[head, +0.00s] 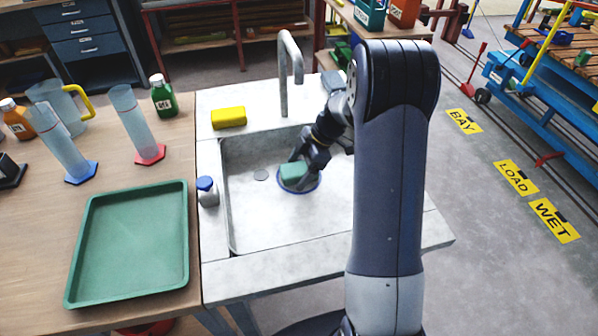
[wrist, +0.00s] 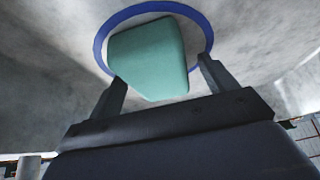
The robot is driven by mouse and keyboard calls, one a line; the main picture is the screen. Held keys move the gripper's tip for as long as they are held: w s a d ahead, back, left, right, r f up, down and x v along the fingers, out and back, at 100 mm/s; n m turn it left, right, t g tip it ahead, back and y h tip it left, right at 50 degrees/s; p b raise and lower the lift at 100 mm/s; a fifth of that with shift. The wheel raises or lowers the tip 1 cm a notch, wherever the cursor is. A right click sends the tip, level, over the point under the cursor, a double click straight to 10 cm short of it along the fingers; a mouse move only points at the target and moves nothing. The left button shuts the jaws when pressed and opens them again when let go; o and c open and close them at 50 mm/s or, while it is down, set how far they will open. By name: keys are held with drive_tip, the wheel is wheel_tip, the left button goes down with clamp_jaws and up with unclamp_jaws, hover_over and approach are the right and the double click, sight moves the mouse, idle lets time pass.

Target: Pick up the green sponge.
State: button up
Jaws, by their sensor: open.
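The green sponge (head: 293,174) lies in the sink basin, inside a blue ring (head: 312,186) on the basin floor. In the wrist view the sponge (wrist: 148,57) is at the top middle, with the blue ring (wrist: 101,42) around it. My gripper (head: 298,162) is down in the basin at the sponge. In the wrist view my gripper (wrist: 161,75) is open, with one finger on each side of the sponge's near end. I cannot tell whether the fingers touch it. My wrist hides part of the basin's right side.
A yellow sponge (head: 229,117) lies on the sink's back ledge, near the tall faucet (head: 286,75). A small bottle with a blue cap (head: 207,191) stands at the basin's left edge. A green tray (head: 131,242), cylinders and bottles are on the wooden table at left.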

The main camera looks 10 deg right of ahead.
sight(299, 168)
drive_tip(key=shift+f, duration=0.1)
drive_tip(key=c, duration=1.1)
drive_tip(key=shift+r, duration=0.25)
wheel_tip(299, 168, up, 10)
drive_tip(key=shift+f, duration=0.1)
